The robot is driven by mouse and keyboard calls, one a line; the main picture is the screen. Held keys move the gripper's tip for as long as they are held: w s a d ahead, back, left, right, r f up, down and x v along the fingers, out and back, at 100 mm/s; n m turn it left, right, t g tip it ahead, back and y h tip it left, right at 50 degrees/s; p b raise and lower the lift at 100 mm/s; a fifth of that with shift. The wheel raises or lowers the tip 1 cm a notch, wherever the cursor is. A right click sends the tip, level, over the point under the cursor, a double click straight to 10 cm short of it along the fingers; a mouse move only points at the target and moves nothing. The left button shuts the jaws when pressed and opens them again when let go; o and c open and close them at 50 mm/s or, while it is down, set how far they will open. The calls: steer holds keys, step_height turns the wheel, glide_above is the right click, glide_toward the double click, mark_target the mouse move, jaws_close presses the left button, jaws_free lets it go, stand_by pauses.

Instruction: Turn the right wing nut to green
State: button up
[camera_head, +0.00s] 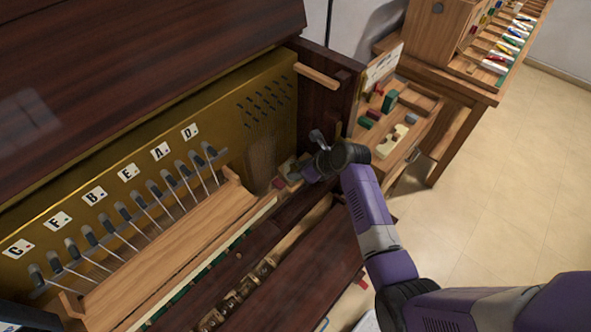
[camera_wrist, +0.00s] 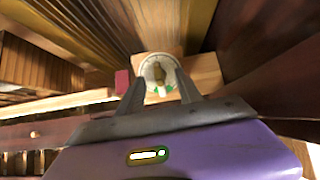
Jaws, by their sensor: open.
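A brass-coloured wing nut (camera_wrist: 159,74) sits in the middle of a round pale dial (camera_wrist: 146,68) in the wrist view. A green mark (camera_wrist: 164,91) shows on the dial's near edge. The nut's exact angle is too small to read. My gripper (camera_wrist: 160,80) is open, with one finger on each side of the dial's near half. Whether the fingers touch the nut cannot be told. In the head view my gripper (camera_head: 297,172) is at the right end of the piano case, and it largely hides the dial. No second wing nut can be made out.
A red block (camera_wrist: 122,82) stands just left of the dial. The dark side panel (camera_head: 328,85) of the piano rises close behind my wrist. A wooden ledge (camera_head: 175,255) and several levers lie to the left. A side table (camera_head: 405,150) with loose blocks stands at right.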

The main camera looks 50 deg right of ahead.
stand_by(0.3)
steer(key=v, duration=1.1)
stand_by(1.1)
stand_by(0.5)
steer(key=s+a+f+n+h+b, duration=0.1)
steer(key=s+a+f+n, duration=0.1)
steer(key=s+n, duration=0.3)
steer(key=s+a+f+n+t+b, duration=0.1)
steer(key=s+a+f+n, duration=0.1)
steer(key=s+a+n, duration=0.3)
steer(key=s+a+f+n+t+h+b, duration=0.1)
steer(key=s+a+f+n+b, duration=0.1)
steer(key=s+a+n, duration=0.2)
steer(key=shift+s+f+n+h, duration=0.15)
steer(key=shift+s+f+n, duration=0.1)
steer(key=shift+n, duration=0.55)
steer(key=shift+s+f+n+h, duration=0.1)
steer(key=shift+s+n+h, duration=0.1)
steer(key=shift+n, duration=0.6)
steer(key=s+a+r+n+t+y+b, duration=0.2)
steer(key=s+a+r+n+t, duration=0.3)
steer(key=s+a+r+n, duration=0.6)
steer(key=s+r+n+b, duration=0.1)
steer(key=s+r+n, duration=0.1)
steer(key=n, duration=0.5)
steer(key=shift+a, duration=0.3)
steer(key=shift+s+f+y+b, duration=0.1)
steer(key=shift+y+b, duration=0.15)
steer(key=shift+b, duration=0.05)
